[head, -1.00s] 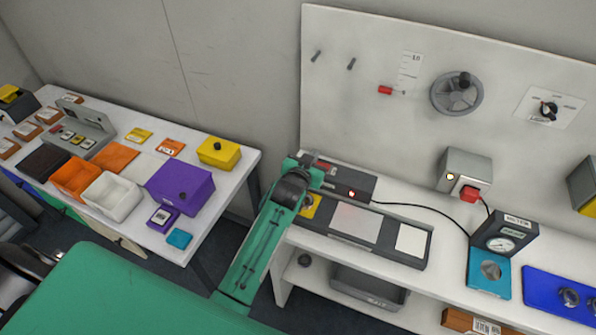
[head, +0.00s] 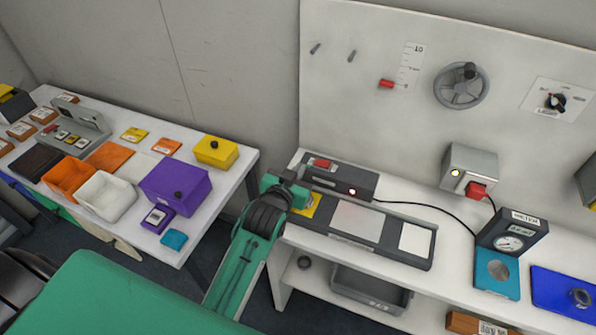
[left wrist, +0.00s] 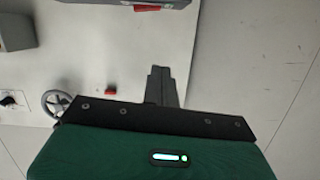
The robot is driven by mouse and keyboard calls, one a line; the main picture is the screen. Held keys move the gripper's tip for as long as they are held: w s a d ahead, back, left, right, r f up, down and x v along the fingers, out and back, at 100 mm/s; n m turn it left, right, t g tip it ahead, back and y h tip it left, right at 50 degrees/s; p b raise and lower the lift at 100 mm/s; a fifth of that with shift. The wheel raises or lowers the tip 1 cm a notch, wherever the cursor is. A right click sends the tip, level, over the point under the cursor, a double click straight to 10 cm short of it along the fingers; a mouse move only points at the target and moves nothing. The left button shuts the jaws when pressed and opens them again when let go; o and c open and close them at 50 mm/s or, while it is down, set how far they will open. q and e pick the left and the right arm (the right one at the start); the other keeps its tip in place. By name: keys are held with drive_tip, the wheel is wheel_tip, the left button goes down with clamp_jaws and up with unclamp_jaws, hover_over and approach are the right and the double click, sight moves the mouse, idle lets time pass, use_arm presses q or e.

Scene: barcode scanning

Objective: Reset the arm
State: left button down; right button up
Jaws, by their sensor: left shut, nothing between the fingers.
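My left arm, green with a dark wrist, reaches in from the bottom of the head view, and its gripper (head: 290,174) is at the left end of the right-hand bench. It is beside the dark scanner box (head: 338,180) with a red top patch and a lit lamp. In the left wrist view the dark fingers (left wrist: 161,86) are together with nothing between them, and that picture looks upside down against the wall panel (left wrist: 120,60). The flat scanning station (head: 360,222) lies just right of the gripper. My right gripper is not in view.
The left table (head: 228,180) holds a purple box (head: 176,184), a yellow box (head: 215,151), an orange bin (head: 68,178) and a white bin (head: 106,197). A floor gap separates the tables.

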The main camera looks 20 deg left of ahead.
use_arm(q)
drive_tip(key=s+a+f+g, duration=0.1)
drive_tip(key=s+f+g, duration=0.3)
drive_tip(key=s, duration=0.6)
drive_tip(key=s+a+f+g, duration=0.1)
drive_tip(key=s+f+g, duration=0.3)
drive_tip(key=s, duration=0.6)
drive_tip(key=s+a+f+g, duration=0.1)
drive_tip(key=s+f+g, duration=0.25)
drive_tip(key=s, duration=0.65)
wheel_tip(320, 180, down, 31)
drive_tip(key=g+b, duration=0.2)
drive_tip(key=s+a+f+m+b, duration=0.1)
drive_tip(key=s+a+f+b, duration=0.1)
drive_tip(key=s+f, duration=1.7)
wheel_tip(320, 180, down, 4)
drive_tip(key=shift+s+a+r+g, duration=0.15)
drive_tip(key=shift+s+a+g, duration=0.2)
drive_tip(key=shift+s+a, duration=0.1)
